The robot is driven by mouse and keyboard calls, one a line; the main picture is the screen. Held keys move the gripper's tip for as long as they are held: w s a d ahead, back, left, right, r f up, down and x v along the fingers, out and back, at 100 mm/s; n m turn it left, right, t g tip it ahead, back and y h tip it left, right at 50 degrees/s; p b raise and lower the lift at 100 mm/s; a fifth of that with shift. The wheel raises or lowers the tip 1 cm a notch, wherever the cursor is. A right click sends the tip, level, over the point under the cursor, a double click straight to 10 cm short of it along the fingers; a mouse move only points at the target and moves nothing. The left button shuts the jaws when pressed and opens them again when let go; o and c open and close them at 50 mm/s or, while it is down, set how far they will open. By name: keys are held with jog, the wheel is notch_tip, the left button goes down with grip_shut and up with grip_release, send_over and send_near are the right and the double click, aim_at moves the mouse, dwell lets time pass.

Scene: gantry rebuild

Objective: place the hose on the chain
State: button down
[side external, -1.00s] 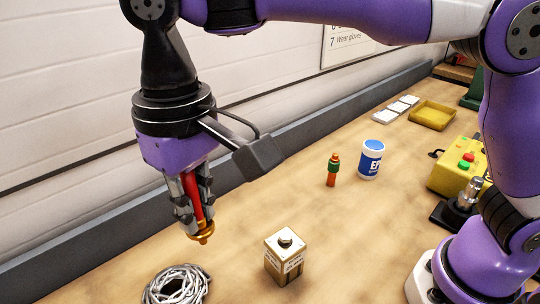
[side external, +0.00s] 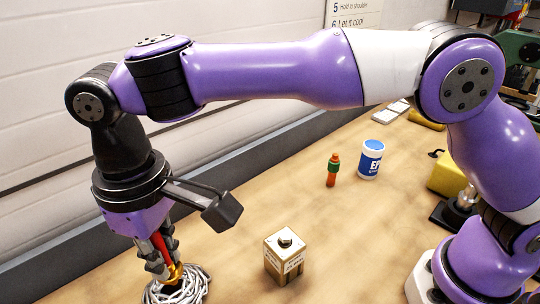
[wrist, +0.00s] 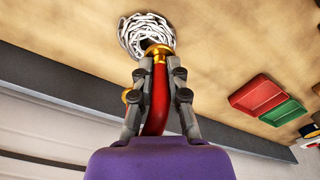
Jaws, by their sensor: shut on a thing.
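The hose (side external: 160,246) is red with brass-coloured end fittings; it also shows in the wrist view (wrist: 158,98). My gripper (side external: 172,272) is shut on the hose, and in the wrist view its fingers (wrist: 158,80) are on both sides of it. The chain (side external: 196,290) is a coiled heap of silver links on the bench, low in the side view and at the top of the wrist view (wrist: 139,27). The hose's lower brass fitting is over the near edge of the chain heap. I cannot tell whether they touch.
A cream and brown box (side external: 284,257) stands right of the chain. A small orange and green bottle (side external: 333,171) and a white and blue tub (side external: 370,159) stand farther back. In the wrist view, a red tray (wrist: 257,94) and a green tray (wrist: 284,112) lie at the right.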

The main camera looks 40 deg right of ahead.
aim_at(171, 271)
jog(key=shift+f, duration=2.05)
jog(key=shift+f, duration=0.1)
jog(key=shift+f, duration=0.4)
jog(key=c, duration=0.9)
grip_release()
